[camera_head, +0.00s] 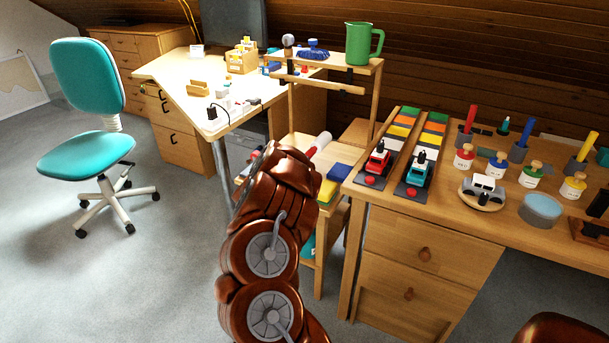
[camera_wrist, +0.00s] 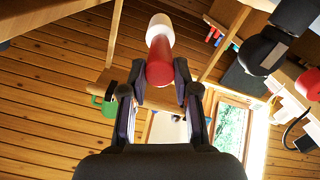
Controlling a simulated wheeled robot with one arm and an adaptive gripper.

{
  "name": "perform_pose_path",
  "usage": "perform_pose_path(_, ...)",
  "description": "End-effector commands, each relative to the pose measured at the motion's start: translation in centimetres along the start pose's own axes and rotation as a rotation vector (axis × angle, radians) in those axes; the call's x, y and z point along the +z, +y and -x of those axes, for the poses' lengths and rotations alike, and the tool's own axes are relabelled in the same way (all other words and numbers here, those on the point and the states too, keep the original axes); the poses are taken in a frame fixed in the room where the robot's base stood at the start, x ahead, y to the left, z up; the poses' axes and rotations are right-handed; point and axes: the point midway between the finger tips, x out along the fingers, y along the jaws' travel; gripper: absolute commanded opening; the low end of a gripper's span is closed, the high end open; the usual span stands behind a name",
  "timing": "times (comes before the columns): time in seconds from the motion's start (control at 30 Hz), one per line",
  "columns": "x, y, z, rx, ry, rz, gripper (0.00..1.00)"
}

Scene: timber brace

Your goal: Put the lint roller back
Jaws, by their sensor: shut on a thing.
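The lint roller has a red handle and a white roll. In the wrist view the lint roller (camera_wrist: 160,62) sits between the two fingers of my gripper (camera_wrist: 160,78), which is shut on the red part, with the white end pointing away. In the head view the lint roller (camera_head: 321,142) shows just past the end of my arm, tilted up to the right, in front of the small wooden shelf stand (camera_head: 375,66). My arm hides the fingers in that view. The roller appears below the stand's top board, but I cannot tell its exact distance from the stand.
Yellow and blue items (camera_head: 336,176) lie on a lower board. A workbench (camera_head: 437,219) with toy trucks and paint jars stands right. A teal chair (camera_head: 90,110) stands left, with open floor around it.

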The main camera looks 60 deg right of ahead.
Motion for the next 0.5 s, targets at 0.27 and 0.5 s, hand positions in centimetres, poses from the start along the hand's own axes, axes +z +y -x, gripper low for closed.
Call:
perform_pose_path(0.27,3.6,-1.6,-0.1,-0.002,-0.001,0.004,0.0)
perform_pose_path(0.5,5.2,-2.3,-0.2,-0.002,0.001,0.001,0.0)
